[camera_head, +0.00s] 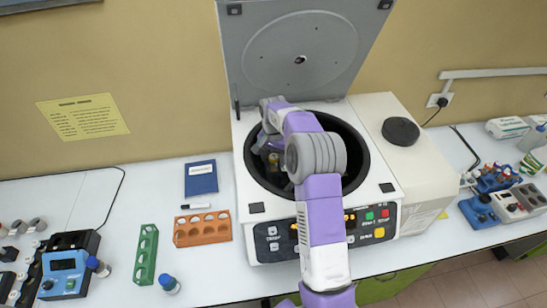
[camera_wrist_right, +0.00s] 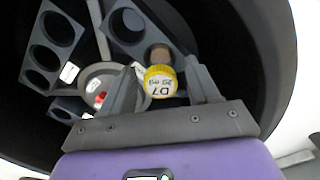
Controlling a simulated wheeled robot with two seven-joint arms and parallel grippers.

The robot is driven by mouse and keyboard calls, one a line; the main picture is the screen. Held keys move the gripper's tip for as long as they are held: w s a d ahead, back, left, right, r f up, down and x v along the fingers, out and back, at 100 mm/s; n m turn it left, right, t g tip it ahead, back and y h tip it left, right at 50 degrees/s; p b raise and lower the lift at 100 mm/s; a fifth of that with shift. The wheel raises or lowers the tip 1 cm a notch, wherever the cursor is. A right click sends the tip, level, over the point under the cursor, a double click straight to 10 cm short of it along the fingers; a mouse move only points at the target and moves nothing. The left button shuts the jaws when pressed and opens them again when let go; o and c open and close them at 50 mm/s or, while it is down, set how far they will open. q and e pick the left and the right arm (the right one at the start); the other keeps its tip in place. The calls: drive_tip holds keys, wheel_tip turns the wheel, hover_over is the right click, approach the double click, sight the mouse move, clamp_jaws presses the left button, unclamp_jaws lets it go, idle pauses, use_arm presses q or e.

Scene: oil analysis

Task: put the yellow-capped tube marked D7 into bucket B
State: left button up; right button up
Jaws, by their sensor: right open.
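The yellow-capped tube marked D7 (camera_wrist_right: 161,82) shows cap-first in the right wrist view, between the fingers of my right gripper (camera_wrist_right: 164,72). The fingers are open, with a gap at least on the right side of the cap. A brownish part shows just beyond the cap, at a grey bucket with round holes (camera_wrist_right: 122,48); how deep the tube sits is hidden. Another grey holed bucket (camera_wrist_right: 70,40) is at the left. The bucket letters are not readable, so I cannot tell which is B. In the head view my right gripper (camera_head: 272,150) is inside the centrifuge bowl (camera_head: 359,140). My left gripper is out of view.
The centrifuge lid (camera_head: 340,50) stands open behind the bowl, whose dark wall surrounds the gripper. A rotor hub with a red spot (camera_wrist_right: 100,98) is beside the fingers.

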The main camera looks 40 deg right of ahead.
wheel_tip(320, 180, up, 13)
idle(0.6)
idle(0.4)
